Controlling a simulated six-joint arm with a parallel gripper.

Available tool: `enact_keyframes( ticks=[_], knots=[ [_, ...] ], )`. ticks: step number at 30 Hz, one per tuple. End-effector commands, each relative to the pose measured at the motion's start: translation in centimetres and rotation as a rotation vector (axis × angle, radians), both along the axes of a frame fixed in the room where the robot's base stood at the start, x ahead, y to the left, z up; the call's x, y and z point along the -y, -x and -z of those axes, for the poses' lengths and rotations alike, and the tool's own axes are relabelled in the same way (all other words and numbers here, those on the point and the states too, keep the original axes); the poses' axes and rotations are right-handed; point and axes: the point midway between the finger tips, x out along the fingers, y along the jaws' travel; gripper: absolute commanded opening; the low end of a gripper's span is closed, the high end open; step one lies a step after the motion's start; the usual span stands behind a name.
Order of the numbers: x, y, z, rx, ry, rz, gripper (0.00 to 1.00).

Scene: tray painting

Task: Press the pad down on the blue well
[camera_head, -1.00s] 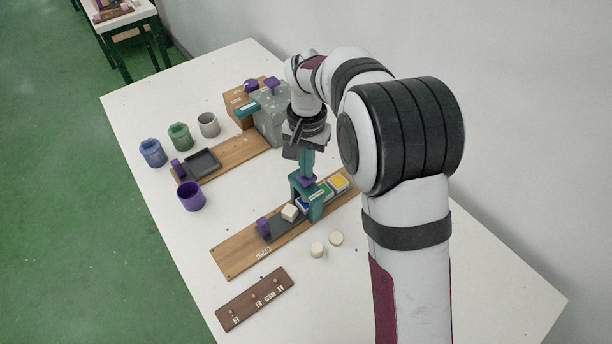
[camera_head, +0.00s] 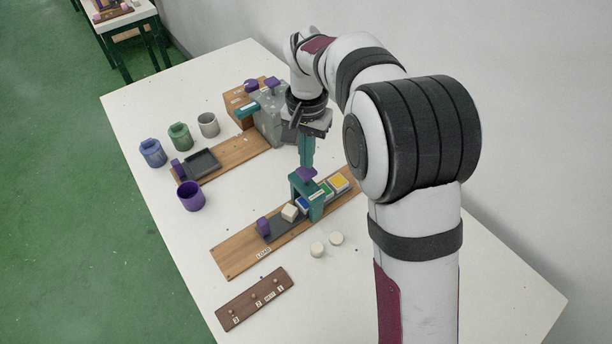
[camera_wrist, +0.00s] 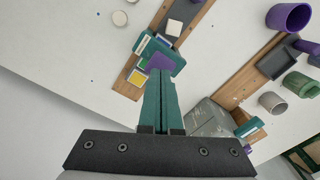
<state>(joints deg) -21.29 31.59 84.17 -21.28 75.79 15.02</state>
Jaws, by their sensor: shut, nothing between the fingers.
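A teal bridge (camera_head: 308,191) with a purple knob (camera_head: 306,174) on top stands across the wooden LOAD board. The blue well (camera_head: 303,203) shows only in part beside the bridge's leg. Green (camera_head: 326,190) and yellow (camera_head: 339,182) wells lie to its right. A white block (camera_head: 290,213) sits tilted on a dark slide left of the bridge. I cannot make out a separate pad under the bridge. My gripper (camera_head: 306,163) is shut and empty, pointing down just over the knob; I cannot tell whether it touches. The wrist view shows my fingertips (camera_wrist: 160,73) beside the knob (camera_wrist: 160,62).
A brown pegged rack (camera_head: 255,299) lies nearer. Purple (camera_head: 190,196), blue (camera_head: 152,153), green (camera_head: 180,137) and grey (camera_head: 208,125) cups stand left. A grey machine (camera_head: 268,120) stands behind, near my wrist.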

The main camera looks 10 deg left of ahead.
Motion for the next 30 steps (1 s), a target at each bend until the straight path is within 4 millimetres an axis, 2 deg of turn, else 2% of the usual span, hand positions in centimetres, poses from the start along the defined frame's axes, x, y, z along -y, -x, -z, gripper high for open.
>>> enact_keyframes(
  ticks=[13,28,30],
  knots=[
    [0.0,0.0,-4.4,0.001,-0.001,0.0,0.0],
    [0.1,0.1,-5.0,0.0,0.0,0.001,0.0],
    [1.1,1.1,-5.8,-0.001,-0.008,0.011,0.0]
  ],
)
